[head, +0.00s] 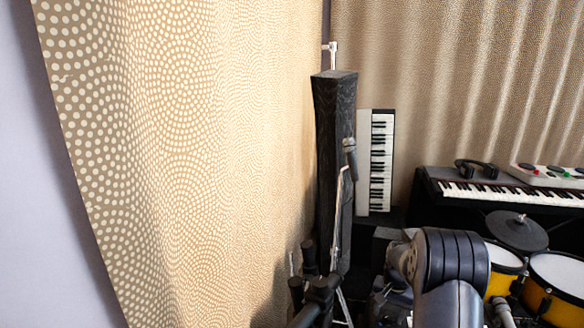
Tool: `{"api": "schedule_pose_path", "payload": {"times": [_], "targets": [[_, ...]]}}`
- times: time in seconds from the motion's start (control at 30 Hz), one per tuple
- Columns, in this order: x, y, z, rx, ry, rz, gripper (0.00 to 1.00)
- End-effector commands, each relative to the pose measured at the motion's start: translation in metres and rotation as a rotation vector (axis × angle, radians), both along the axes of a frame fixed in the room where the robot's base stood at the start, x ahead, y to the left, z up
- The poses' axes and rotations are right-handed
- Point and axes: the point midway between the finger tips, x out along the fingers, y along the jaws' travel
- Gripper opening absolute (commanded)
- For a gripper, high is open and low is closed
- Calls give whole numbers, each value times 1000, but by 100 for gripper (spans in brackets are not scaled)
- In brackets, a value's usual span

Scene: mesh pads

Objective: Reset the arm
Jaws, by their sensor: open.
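Part of my arm (452,265), a dark grey jointed link, rises at the bottom right of centre in the head view. A lighter joint of it shows just to its left. I cannot make out my gripper; its fingers are not visible in this view. The arm's lower links run out of the bottom edge.
A patterned beige curtain (190,150) fills the left. A tall dark case (334,130) and a microphone (350,158) stand near the centre. An upright white keyboard (377,160), a headphone-topped keyboard (510,192) and yellow drums (556,290) are at right, close to my arm.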

Motion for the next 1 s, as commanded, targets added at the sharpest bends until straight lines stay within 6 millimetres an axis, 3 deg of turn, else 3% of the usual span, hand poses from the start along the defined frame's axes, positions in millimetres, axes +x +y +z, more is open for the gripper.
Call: {"api": "schedule_pose_path", "payload": {"times": [1.0], "targets": [[0,0,-3,-1,-2,-802,50]]}}
